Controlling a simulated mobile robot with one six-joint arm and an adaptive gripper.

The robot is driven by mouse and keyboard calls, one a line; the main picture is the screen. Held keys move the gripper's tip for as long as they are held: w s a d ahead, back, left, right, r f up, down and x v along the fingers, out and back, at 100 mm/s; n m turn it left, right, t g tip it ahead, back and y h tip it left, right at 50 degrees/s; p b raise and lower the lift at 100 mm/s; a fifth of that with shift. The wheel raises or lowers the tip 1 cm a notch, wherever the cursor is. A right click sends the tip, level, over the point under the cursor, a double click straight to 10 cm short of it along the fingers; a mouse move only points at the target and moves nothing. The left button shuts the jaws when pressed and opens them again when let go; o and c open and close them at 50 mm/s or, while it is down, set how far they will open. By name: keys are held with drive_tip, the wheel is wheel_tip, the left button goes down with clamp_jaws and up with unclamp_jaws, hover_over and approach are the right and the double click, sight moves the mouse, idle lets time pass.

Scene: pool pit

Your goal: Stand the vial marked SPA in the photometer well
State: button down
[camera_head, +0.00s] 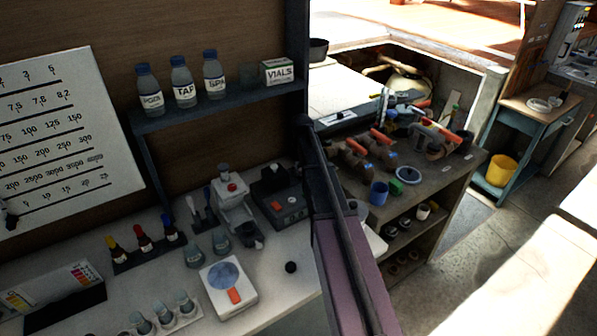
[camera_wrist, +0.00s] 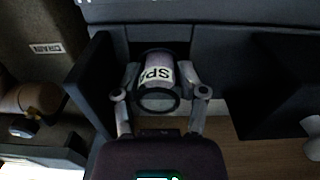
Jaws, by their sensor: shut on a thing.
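In the wrist view my gripper (camera_wrist: 159,78) is shut on a clear vial (camera_wrist: 156,66) with a white label reading SPA. A finger presses each side of it, and its dark round rim faces the camera. The vial's far end is hidden, with dark panels around it. In the head view my gripper and this vial do not show.
Bottles marked TAP (camera_head: 183,88) and SPA (camera_head: 213,77) and a VIALS box (camera_head: 280,72) stand on the shelf. A black panel (camera_wrist: 90,83) stands left of my gripper.

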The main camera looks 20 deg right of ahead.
drive_tip(key=c, duration=1.4)
unclamp_jaws()
drive_tip(key=shift+s+f, duration=0.25)
drive_tip(key=shift+s, duration=0.1)
drive_tip(key=shift+c, duration=2.4)
unclamp_jaws()
drive_tip(key=o, duration=0.5)
drive_tip(key=shift+w+a+f, duration=0.1)
drive_tip(key=shift+w+f, duration=0.05)
drive_tip(key=shift+w+d, duration=0.1)
drive_tip(key=shift+d, duration=0.1)
drive_tip(key=shift+w+d+r+p, duration=0.15)
drive_tip(key=shift+w+r+p, duration=0.1)
drive_tip(key=shift+r+p, duration=0.65)
wheel_tip(320, 180, up, 5)
drive_tip(key=p, duration=0.5)
drive_tip(key=shift+r, duration=0.2)
